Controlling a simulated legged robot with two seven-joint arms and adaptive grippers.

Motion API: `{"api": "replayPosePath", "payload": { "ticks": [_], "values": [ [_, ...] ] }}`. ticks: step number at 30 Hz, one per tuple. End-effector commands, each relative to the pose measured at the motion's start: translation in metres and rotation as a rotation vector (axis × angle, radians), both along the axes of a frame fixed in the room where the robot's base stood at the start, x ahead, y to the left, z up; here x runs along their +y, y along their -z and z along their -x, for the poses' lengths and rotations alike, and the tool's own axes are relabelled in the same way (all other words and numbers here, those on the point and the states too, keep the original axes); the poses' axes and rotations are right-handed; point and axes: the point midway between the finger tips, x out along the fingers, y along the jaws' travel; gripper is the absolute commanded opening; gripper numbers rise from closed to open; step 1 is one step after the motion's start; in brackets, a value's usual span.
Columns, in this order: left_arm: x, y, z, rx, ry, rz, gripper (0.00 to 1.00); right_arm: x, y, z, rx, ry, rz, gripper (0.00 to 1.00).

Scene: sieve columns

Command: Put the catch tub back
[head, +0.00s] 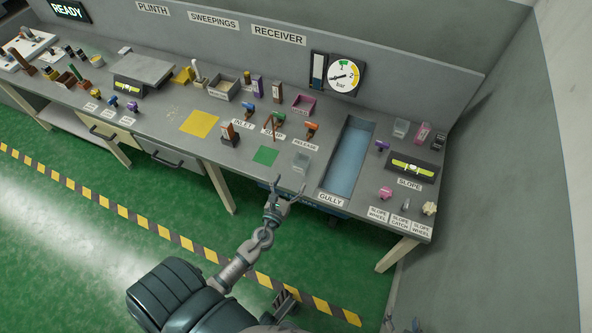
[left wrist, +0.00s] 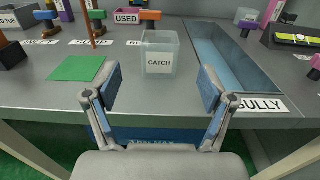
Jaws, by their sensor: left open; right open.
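The catch tub (head: 302,162) is a clear, open-topped box standing upright near the front edge of the bench, between a green square (head: 265,156) and the gully. In the left wrist view the tub (left wrist: 160,55) faces me with its CATCH label and looks empty. My left gripper (head: 288,189) is open at the bench's front edge. In the left wrist view its fingers (left wrist: 162,88) are spread wide on either side of the tub's line, nearer than the tub and not touching it. My right gripper (head: 402,323) shows only as tips at the bottom edge.
The blue-floored gully (head: 345,160) is sunk into the bench right of the tub. Behind the tub stand coloured-handled valves (head: 311,128) and a pink USED tray (head: 303,105). The green square (left wrist: 78,68) is bare. A SLOPE level (head: 412,167) lies at the right.

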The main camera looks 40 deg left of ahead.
Motion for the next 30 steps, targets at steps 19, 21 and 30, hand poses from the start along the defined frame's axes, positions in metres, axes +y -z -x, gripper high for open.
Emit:
{"api": "replayPosePath", "payload": {
  "ticks": [19,21,30],
  "values": [
    [-0.088,0.013,0.106,-0.163,-0.475,2.147,0.82,0.004,-0.004,-0.007,-0.045,-0.005,-0.014,0.68],
    [-0.115,0.013,0.121,-0.137,-0.612,2.430,0.82,0.004,-0.004,-0.007,-0.045,-0.005,-0.014,0.68],
    [-0.168,0.003,0.149,-0.047,-0.929,2.877,0.82,0.004,-0.005,-0.007,-0.045,-0.004,-0.013,0.68]
  ]
}}
